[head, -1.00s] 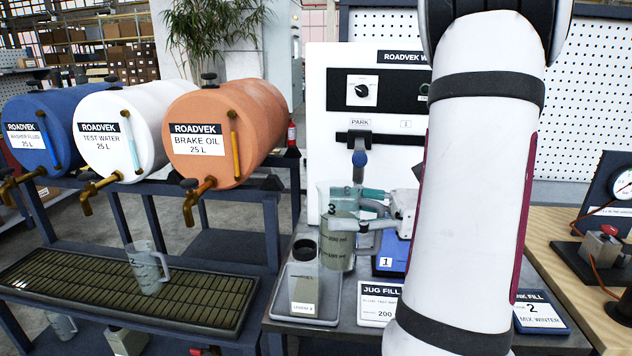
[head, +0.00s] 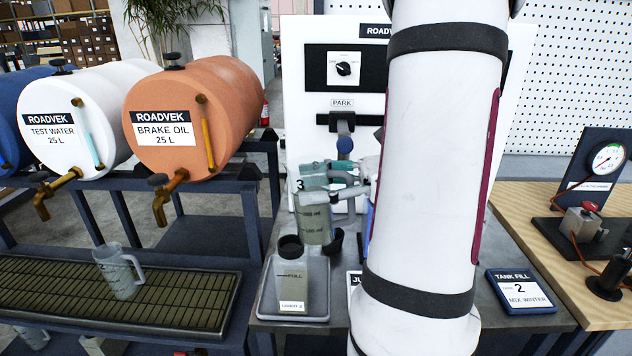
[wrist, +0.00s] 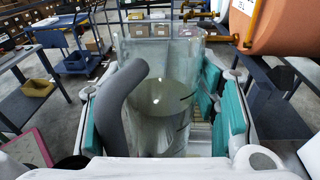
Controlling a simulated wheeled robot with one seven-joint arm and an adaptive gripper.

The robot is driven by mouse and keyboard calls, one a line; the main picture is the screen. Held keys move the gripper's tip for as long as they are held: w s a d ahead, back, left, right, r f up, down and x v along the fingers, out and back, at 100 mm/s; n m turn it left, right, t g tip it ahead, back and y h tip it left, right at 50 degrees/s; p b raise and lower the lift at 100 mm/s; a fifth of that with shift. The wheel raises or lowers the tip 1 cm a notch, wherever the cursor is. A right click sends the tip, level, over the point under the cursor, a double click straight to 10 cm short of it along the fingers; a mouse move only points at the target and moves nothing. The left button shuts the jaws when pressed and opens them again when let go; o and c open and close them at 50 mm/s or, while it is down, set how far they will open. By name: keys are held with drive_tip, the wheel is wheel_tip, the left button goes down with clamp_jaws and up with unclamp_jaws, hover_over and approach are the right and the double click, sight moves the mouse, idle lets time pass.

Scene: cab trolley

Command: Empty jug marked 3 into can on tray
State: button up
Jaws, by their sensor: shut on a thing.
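The clear jug marked 3 (head: 314,222) is held in my gripper (head: 335,188), above and slightly right of the can. The jug looks about upright, with black scale marks. In the wrist view the jug (wrist: 160,75) shows pale liquid inside, and its grey handle is at the left. The gripper's teal pads (wrist: 165,115) are on both sides of it. The can (head: 291,280) is a squat translucent container with a black-rimmed open mouth, a FULL mark and a white label. It stands upright on a small grey tray (head: 318,312). Its contents are hard to tell.
Another clear jug (head: 118,272) stands on the drip grate (head: 190,305) at left. The brake oil drum (head: 215,105) and test water drum (head: 75,110) sit on a rack behind. A TANK FILL sign (head: 522,292) lies right.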

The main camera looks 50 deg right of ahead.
drive_tip(key=shift+s+d+r+m+g+h+p, duration=0.15)
drive_tip(key=shift+s+m+g+h+p, duration=0.2)
drive_tip(key=shift+g+h+p, duration=0.4)
drive_tip(key=shift+s+d+r+m+g+h+p, duration=0.15)
drive_tip(key=shift+m+g+h+p, duration=0.25)
drive_tip(key=shift+g+p, duration=0.65)
drive_tip(key=f+g+h, duration=0.1)
drive_tip(key=g, duration=0.1)
drive_tip(key=f+m+g+h+p, duration=0.1)
drive_tip(key=g, duration=0.1)
drive_tip(key=shift+a, duration=0.15)
drive_tip(key=shift+w+a+f+m+g+h, duration=0.1)
drive_tip(key=shift+w+f+m+g+h, duration=0.15)
drive_tip(key=shift+f+g+h, duration=0.5)
drive_tip(key=shift+w+a+f+m+g+h, duration=0.1)
drive_tip(key=shift+w+f+m+g+h, duration=0.2)
drive_tip(key=shift+g, duration=0.85)
drive_tip(key=shift+s+p, duration=0.1)
drive_tip(key=shift+p, duration=0.3)
drive_tip(key=shift+w+f+g+p, duration=0.2)
drive_tip(key=shift+g+p, duration=0.2)
drive_tip(key=shift+g, duration=0.3)
drive_tip(key=shift+w+a+f+g+h+p, duration=0.15)
drive_tip(key=shift+w+g+h+p, duration=0.25)
drive_tip(key=shift+g, duration=0.4)
drive_tip(key=shift+w+a+r+m+g+h, duration=0.15)
drive_tip(key=shift+w+r+m+g+h, duration=0.25)
drive_tip(key=shift+g, duration=0.5)
